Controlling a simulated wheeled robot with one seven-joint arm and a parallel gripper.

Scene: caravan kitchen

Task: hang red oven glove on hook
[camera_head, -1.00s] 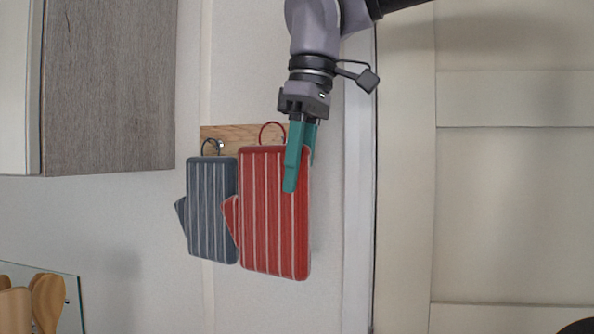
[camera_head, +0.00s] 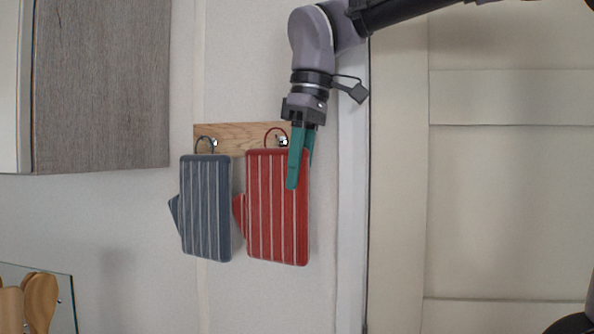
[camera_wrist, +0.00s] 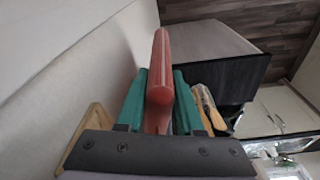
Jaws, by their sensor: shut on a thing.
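The red striped oven glove (camera_head: 270,215) hangs upright below my gripper (camera_head: 299,185) in the head view. My gripper's green fingers are shut on the glove near its upper right corner. The glove also shows edge-on between the fingers in the wrist view (camera_wrist: 160,75). Its red loop (camera_head: 270,131) stands up in front of the wooden rail (camera_head: 235,133). A metal hook (camera_head: 283,141) shows beside the loop, just left of my fingers. I cannot tell whether the loop is around the hook.
A blue-grey striped glove (camera_head: 206,210) hangs by its loop from the rail's left hook (camera_head: 213,143). A grey wood cabinet (camera_head: 100,85) is at the upper left. Wooden utensils (camera_head: 38,298) stand at the lower left. A pale panelled door (camera_head: 510,200) fills the right.

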